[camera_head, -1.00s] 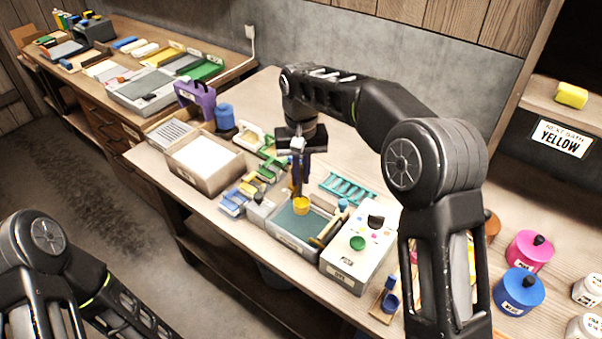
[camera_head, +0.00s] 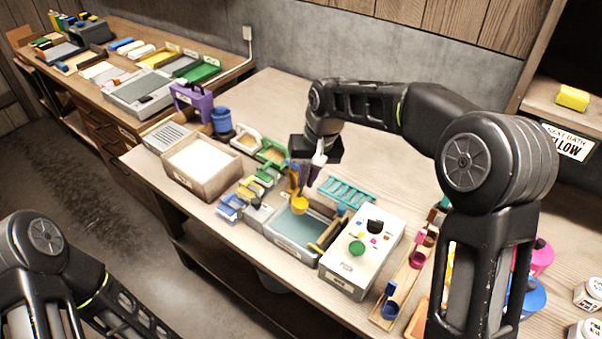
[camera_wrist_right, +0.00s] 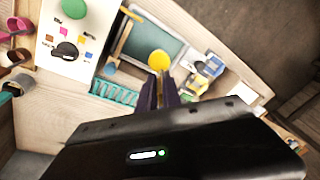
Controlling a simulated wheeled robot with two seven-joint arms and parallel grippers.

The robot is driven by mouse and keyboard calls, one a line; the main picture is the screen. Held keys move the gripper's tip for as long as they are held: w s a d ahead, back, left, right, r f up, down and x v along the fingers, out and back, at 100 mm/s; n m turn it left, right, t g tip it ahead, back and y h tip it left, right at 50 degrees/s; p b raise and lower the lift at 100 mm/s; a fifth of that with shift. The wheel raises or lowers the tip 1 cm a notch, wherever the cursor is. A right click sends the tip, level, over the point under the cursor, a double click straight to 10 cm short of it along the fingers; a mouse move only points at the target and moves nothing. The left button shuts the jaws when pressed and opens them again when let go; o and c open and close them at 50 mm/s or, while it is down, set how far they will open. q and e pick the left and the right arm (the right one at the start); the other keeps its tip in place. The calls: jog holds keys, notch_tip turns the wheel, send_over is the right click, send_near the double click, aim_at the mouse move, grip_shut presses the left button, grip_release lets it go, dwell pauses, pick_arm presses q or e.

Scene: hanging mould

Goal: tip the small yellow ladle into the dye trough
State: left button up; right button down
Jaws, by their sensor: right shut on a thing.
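The small yellow ladle (camera_head: 300,206) hangs from my right gripper (camera_head: 304,182), which is shut on its handle. Its bowl is above the dye trough (camera_head: 274,241), a grey tray with blue-green liquid. The wrist view shows the yellow bowl (camera_wrist_right: 159,61) just beyond the fingertips (camera_wrist_right: 160,88), against the trough's surface (camera_wrist_right: 140,36). The fingers lean in the head view. I cannot tell how far the bowl is tipped or what is in it. My left arm shows at the lower left; its gripper is out of view.
A white control box (camera_head: 353,262) with a green button stands right of the trough. A teal rack (camera_head: 347,191) lies behind it. A wooden stick (camera_head: 326,236) rests at the trough's right end. A tray with white contents (camera_head: 203,163) stands to the left.

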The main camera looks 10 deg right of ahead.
pick_arm(q)
notch_tip(320, 180, down, 41)
jog(key=w+b, duration=0.2)
jog(key=b, duration=3.9)
jog(key=shift+r+t+b, duration=0.2)
jog(key=shift+t+b, duration=0.1)
jog(key=shift+t, duration=0.1)
pick_arm(e)
jog(key=s+d+f+t+y, duration=0.5)
jog(key=s+f+t+y, duration=0.1)
jog(key=f+t, duration=0.3)
jog(key=shift+s+d+f+y, duration=0.15)
jog(key=shift+s+y, duration=0.05)
jog(key=shift+y, duration=0.6)
pick_arm(q)
notch_tip(320, 180, up, 16)
jog(key=p, duration=1.6)
jog(key=shift+s+d, duration=0.4)
jog(key=shift+s, duration=0.05)
pick_arm(e)
jog(key=g+h, duration=0.1)
jog(key=r+g+h, duration=0.1)
jog(key=g+h, duration=0.1)
jog(key=shift+r, duration=0.15)
pick_arm(q)
jog(key=shift+f, duration=0.1)
